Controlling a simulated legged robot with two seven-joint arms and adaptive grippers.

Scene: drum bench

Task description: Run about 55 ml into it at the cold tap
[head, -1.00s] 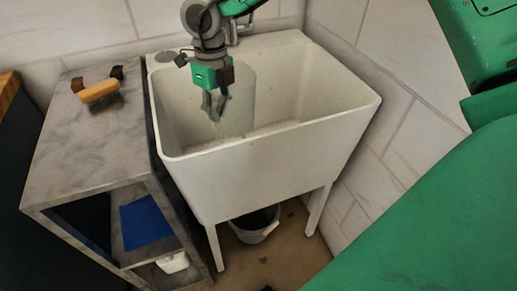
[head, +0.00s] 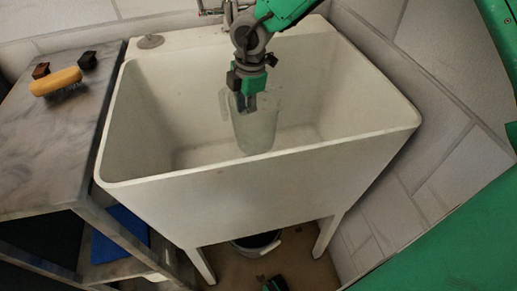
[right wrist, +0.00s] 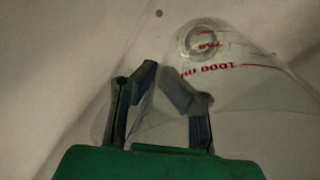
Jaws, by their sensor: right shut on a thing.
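A clear measuring beaker (head: 258,133) is inside the white sink basin, near its middle. My right gripper (head: 246,101) reaches down from the back and is shut on the beaker's wall. In the right wrist view one finger is on each side of the clear wall of the beaker (right wrist: 245,90), which carries red graduation marks. The beaker looks tilted, and I cannot see any water in it. The tap fittings (head: 212,12) show at the back rim, partly hidden by my right arm; I cannot tell cold from hot. A small dark and green part at the bottom edge may be my left gripper.
The sink (head: 260,187) has high walls around the beaker. A grey drain stopper (head: 150,41) lies on its back left rim. A bucket (head: 257,245) stands underneath.

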